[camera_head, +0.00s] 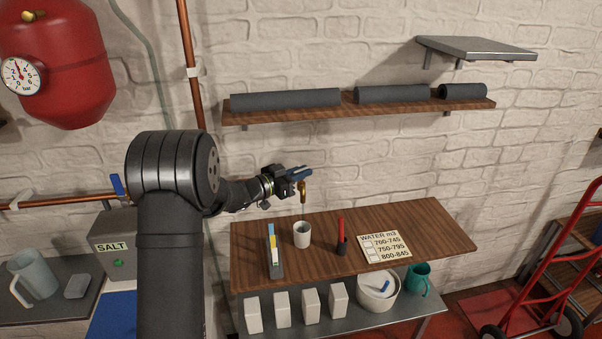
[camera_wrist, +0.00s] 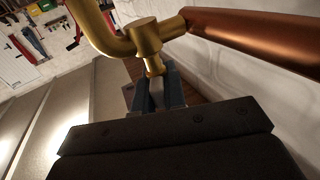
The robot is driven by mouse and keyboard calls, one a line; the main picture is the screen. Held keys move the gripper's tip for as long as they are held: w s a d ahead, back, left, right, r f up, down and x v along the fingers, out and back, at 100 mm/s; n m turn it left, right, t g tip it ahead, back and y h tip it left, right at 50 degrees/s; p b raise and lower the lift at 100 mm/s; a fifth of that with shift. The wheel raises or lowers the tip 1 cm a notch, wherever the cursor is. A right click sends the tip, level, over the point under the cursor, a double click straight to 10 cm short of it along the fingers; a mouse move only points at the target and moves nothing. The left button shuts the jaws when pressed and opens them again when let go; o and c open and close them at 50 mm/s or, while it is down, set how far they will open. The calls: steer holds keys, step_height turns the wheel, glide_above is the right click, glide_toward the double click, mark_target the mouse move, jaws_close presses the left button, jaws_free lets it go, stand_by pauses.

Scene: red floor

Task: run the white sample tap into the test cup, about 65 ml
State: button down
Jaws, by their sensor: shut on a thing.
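The brass sample tap (camera_head: 302,190) juts out above the wooden bench, and its curved body (camera_wrist: 147,38) fills the top of the wrist view beside a copper pipe. My gripper (camera_head: 298,174) is at the tap, with its two blue-grey fingers (camera_wrist: 158,88) closed around the end of the tap's stem. The tap handle is hidden between them, so its colour cannot be told. The white test cup (camera_head: 302,236) stands upright on the bench under the spout. A thin line shows between spout and cup, perhaps water. The cup's inside looks dark; its level is not readable.
On the wooden bench (camera_head: 440,228), a blue-and-yellow strip on a grey holder (camera_head: 275,262) stands left of the cup. A red pen (camera_head: 341,230) in a dark stand and a "WATER m3" card (camera_head: 385,246) lie right. A shelf with dark rolls (camera_head: 285,98) hangs above.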

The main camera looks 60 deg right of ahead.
steer(key=m+g+y, duration=0.2)
steer(key=g, duration=0.1)
steer(key=m+g+y, duration=0.2)
steer(key=g, duration=0.1)
steer(key=shift+m, duration=0.4)
steer(key=c, duration=1.5)
jaws_free()
steer(key=shift+n+t+h, duration=0.3)
